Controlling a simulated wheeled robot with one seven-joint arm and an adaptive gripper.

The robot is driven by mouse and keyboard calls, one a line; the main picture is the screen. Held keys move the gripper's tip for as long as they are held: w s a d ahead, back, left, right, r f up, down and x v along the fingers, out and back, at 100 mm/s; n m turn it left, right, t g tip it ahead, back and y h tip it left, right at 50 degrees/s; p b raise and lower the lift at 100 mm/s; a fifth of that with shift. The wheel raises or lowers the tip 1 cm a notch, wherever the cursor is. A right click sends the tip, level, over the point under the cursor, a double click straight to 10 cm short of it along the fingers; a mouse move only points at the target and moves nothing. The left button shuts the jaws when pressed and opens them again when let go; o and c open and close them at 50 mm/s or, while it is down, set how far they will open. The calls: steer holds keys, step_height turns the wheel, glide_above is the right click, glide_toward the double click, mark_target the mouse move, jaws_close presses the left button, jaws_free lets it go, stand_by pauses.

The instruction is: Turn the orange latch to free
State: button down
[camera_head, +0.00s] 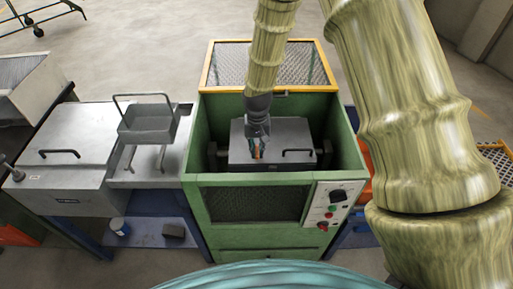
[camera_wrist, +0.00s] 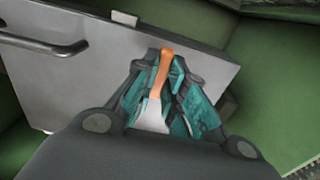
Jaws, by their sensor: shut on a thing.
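The orange latch (camera_wrist: 162,72) shows in the wrist view between the teal fingers of my gripper (camera_wrist: 162,95). Its orange handle end stands up past the fingertips, and a pale metal part of it runs down toward the palm. My gripper is shut on it, with a finger on each side. In the head view my gripper (camera_head: 258,150) reaches down into the green machine, at the left part of the grey box (camera_head: 285,133). The latch is a small orange spot there, partly hidden by the fingers. Its mounting is hidden.
The grey box has a black handle (camera_head: 298,151) right of my gripper. The green housing (camera_head: 195,150) walls it in closely. A raised mesh lid (camera_head: 268,62) stands behind. A control panel (camera_head: 330,205) is at front right. A grey bench with a small tray (camera_head: 147,120) stands left.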

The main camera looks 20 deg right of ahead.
mark_target(257, 150)
steer(key=shift+w, duration=0.15)
steer(key=c, duration=1.5)
jaws_free()
step_height(257, 150, up, 12)
